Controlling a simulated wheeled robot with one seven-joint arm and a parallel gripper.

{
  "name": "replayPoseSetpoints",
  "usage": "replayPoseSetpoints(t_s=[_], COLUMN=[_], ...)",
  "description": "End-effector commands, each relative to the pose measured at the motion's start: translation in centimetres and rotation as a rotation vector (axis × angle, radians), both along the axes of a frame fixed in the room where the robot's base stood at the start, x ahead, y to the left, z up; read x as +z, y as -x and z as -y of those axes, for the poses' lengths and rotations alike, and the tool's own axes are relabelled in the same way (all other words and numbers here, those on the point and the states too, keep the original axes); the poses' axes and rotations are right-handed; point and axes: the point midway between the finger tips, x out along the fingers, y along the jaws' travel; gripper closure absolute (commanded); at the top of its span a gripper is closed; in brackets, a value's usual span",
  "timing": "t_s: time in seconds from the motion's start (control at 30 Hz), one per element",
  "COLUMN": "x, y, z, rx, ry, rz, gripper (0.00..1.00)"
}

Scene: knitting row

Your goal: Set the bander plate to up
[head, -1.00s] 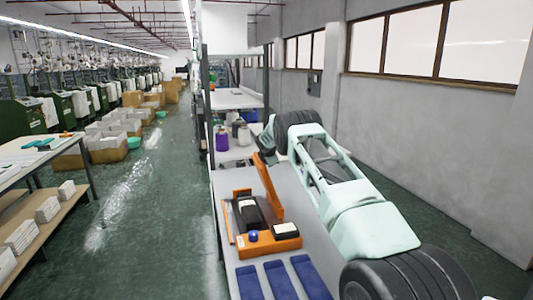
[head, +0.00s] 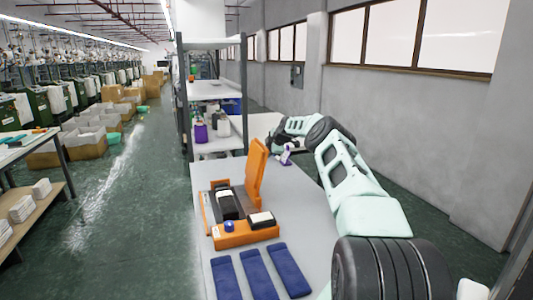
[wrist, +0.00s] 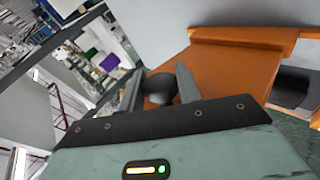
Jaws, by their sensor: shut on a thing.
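The bander (head: 243,237) is an orange device with black parts on the grey bench. Its orange bander plate (head: 257,172) stands raised and close to upright at the far end. In the wrist view the plate (wrist: 235,68) fills much of the upper right. My gripper (wrist: 158,88) has its fingers on either side of a dark round knob (wrist: 158,86) beside the plate, and is shut on it. The join between knob and plate is hidden. In the head view my arm reaches over the bench's right side, and the fingertips cannot be made out near the plate.
Several blue folded cloths (head: 258,272) lie in front of the bander. A shelf rack (head: 213,90) with purple and white cones stands behind. A grey wall bounds the right; the aisle floor (head: 125,215) is clear.

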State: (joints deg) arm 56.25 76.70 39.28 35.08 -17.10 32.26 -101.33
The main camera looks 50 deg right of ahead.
Motion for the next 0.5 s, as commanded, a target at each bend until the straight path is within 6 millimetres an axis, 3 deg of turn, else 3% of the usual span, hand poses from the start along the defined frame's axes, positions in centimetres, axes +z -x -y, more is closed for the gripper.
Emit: replayPoseSetpoints(t_s=[0.4,0.43,0.5], x=[0.06,0.06,0.03], y=[0.20,0.20,0.19], z=[0.39,0.40,0.36], rx=[-0.007,-0.008,-0.007], ry=[-0.004,-0.003,-0.003], rz=[0.006,0.006,0.006], gripper=[1.00,0.58,0.45])
